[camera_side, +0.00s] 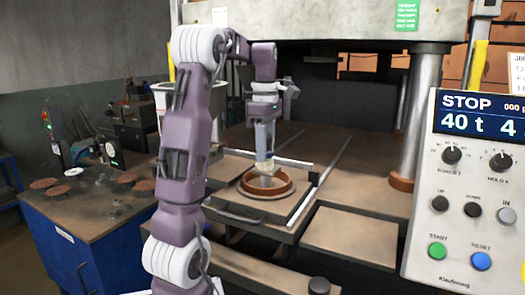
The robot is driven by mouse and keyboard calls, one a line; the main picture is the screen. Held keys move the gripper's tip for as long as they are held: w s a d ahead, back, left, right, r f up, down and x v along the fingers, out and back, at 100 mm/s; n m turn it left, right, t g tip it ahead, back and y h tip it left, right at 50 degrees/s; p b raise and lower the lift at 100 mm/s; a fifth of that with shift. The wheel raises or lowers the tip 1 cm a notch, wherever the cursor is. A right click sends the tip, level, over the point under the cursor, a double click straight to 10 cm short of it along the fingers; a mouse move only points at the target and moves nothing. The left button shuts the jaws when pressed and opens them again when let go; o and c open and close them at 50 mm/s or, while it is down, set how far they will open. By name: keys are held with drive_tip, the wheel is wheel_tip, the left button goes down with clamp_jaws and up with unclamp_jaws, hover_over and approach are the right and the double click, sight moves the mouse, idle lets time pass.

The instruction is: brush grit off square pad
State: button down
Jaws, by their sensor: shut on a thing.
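My gripper (264,156) points straight down over a brown ring (284,189) on the press bed. It is shut on a small pale piece (265,171) whose lower end is inside the ring; I cannot tell whether this is a brush or whether it touches the bottom. A flat tan square pad (350,238) lies at the front right of the bed, apart from my gripper. Grit is too small to make out on it.
The press has thick steel columns (418,120) and a heavy upper beam (330,22). Metal rails (302,204) flank the ring. A control panel (470,190) stands at right. A blue-sided bench (105,225) at left carries several brown discs (82,171).

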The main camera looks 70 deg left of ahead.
wheel_tip(320, 180, up, 8)
drive_tip(key=w+a, duration=0.3)
idle(0.7)
drive_tip(key=shift+d, duration=0.1)
idle(0.4)
